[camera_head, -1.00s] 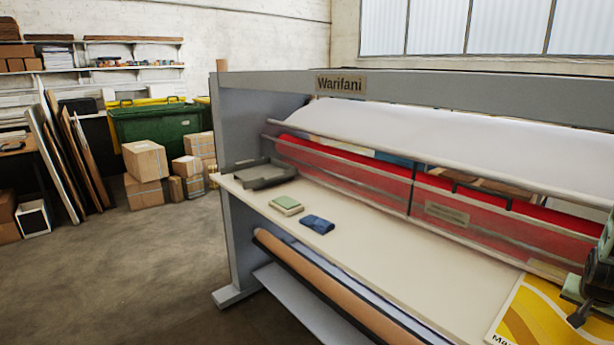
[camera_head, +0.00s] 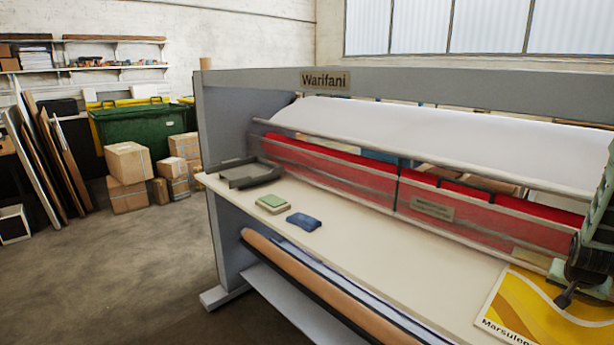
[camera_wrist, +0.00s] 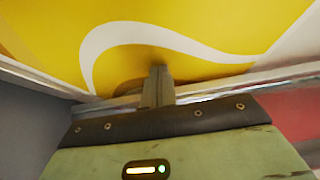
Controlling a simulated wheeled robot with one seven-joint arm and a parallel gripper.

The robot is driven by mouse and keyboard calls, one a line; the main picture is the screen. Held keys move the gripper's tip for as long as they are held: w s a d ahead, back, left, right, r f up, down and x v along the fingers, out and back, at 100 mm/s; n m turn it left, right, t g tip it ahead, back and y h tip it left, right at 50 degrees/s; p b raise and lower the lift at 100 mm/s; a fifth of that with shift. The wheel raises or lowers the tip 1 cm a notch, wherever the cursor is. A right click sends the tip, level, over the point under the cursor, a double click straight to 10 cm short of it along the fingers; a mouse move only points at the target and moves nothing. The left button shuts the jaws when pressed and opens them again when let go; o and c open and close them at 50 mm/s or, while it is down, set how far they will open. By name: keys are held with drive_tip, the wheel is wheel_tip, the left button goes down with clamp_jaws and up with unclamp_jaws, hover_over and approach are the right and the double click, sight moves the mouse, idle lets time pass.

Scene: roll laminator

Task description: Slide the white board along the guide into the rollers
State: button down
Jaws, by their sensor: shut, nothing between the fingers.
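A flat board with a yellow wavy print and white border (camera_head: 512,302) lies on the cream table at the right of the head view, partly cut off by the frame. It fills the top of the wrist view (camera_wrist: 200,22). I see no plain white board. My gripper (camera_head: 563,300) is shut and empty, pointing down over the print. In the wrist view its closed fingers (camera_wrist: 158,76) overlap the printed face; I cannot tell whether they touch it. The rollers lie behind a clear red-tinted cover (camera_head: 340,180). I cannot clearly make out the guide.
The laminator's cream table (camera_head: 375,262) is bare in its middle. A blue folded cloth (camera_head: 304,221), a green-topped pad (camera_head: 272,203) and a grey tray (camera_head: 250,175) lie toward its left end. Cardboard boxes (camera_head: 128,163) stand on the floor beyond.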

drive_tip(key=shift+s+d, duration=0.1)
drive_tip(key=shift+r+p, duration=0.6)
drive_tip(key=shift+r, duration=0.35)
